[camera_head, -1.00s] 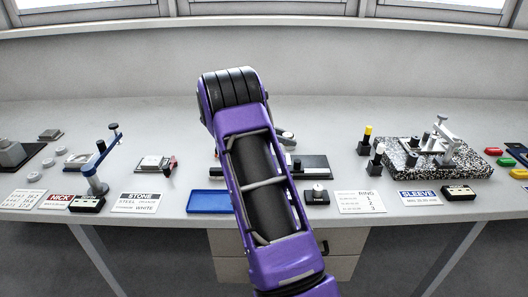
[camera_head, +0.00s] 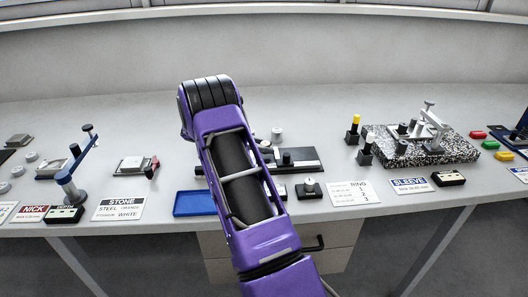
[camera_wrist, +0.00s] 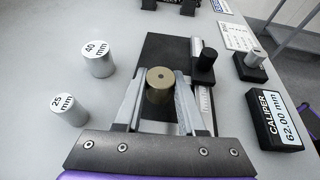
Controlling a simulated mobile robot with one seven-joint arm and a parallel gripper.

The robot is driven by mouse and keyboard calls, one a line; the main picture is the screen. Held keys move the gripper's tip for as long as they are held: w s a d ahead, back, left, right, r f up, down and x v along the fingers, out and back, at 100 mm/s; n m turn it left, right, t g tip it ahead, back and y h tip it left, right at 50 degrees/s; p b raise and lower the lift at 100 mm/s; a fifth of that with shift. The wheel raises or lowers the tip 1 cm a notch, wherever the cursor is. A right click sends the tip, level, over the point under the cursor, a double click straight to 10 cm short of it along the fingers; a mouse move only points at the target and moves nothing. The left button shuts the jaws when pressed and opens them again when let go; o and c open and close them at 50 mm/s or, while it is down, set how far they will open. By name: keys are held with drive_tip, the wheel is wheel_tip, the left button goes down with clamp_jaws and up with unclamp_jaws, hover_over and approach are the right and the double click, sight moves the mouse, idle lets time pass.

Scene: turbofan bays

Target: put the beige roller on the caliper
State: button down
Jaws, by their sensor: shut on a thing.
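The beige roller (camera_wrist: 159,88), a short brass-toned cylinder with a small dark hole on top, stands upright between my gripper's fingers in the wrist view. My gripper (camera_wrist: 158,98) is shut on it. The caliper (camera_wrist: 155,48), a dark flat bed with a metal scale and a black knob along its right side, lies below and beyond the roller. I cannot tell whether the roller touches the bed. In the head view the caliper (camera_head: 298,160) is partly hidden by my purple arm, which also hides my gripper and the roller.
Silver rollers marked 40 mm (camera_wrist: 98,60) and 25 mm (camera_wrist: 68,110) stand left of the caliper. A display (camera_wrist: 277,120) reading 62.00 mm is at its right. A blue tray (camera_head: 194,203) lies at the table front. A speckled plate (camera_head: 420,146) holds a fixture at right.

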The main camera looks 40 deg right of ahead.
drive_tip(key=shift+f, duration=0.95)
drive_tip(key=shift+f, duration=0.1)
drive_tip(key=c, duration=0.5)
unclamp_jaws()
drive_tip(key=v, duration=1.2)
drive_tip(key=shift+s, duration=0.1)
